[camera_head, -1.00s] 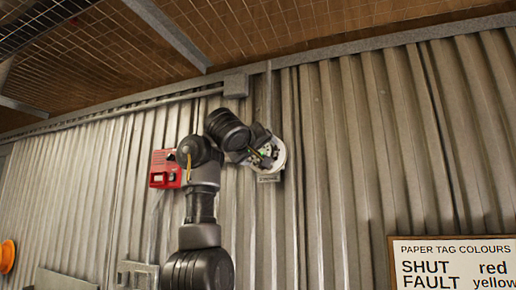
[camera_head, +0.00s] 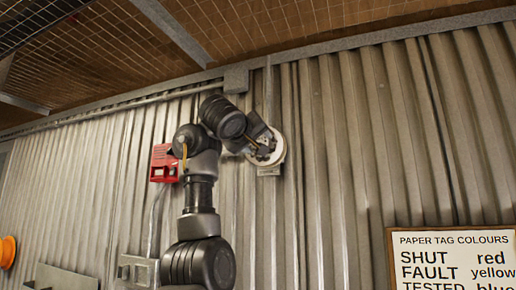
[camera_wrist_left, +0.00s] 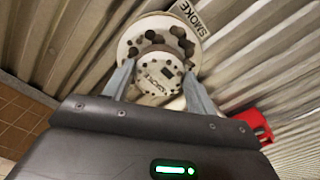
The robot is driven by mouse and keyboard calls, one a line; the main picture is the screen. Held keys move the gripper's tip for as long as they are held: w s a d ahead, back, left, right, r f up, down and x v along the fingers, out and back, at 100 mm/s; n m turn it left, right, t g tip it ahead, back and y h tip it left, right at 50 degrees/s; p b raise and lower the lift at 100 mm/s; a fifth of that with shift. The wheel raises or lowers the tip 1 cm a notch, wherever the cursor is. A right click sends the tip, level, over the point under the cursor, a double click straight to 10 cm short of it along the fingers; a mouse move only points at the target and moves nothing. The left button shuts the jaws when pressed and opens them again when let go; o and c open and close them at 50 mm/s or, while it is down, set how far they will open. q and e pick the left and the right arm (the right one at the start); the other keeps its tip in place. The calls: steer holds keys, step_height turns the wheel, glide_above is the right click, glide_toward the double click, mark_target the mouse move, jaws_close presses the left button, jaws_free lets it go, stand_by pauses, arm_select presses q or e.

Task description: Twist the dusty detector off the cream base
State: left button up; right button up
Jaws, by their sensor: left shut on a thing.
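In the head view the base (camera_head: 279,147) shows as a pale rim, and the gripper hides most of the detector. My left gripper (camera_head: 263,148) is shut on the detector, one finger on each side, in the left wrist view (camera_wrist_left: 157,82) too. I cannot see a gap between detector and base. My right gripper is not in view.
A SMOKE label (camera_wrist_left: 190,18) sits beside the base. A red box (camera_head: 163,163) is on the wall left of my arm. A grey conduit and junction box (camera_head: 236,81) run above. A paper tag sign (camera_head: 455,240) is at lower right.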

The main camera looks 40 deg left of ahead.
arm_select(q)
steer(key=shift+b+v, duration=1.6)
steer(key=shift+v, duration=0.4)
steer(key=shift+w, duration=0.1)
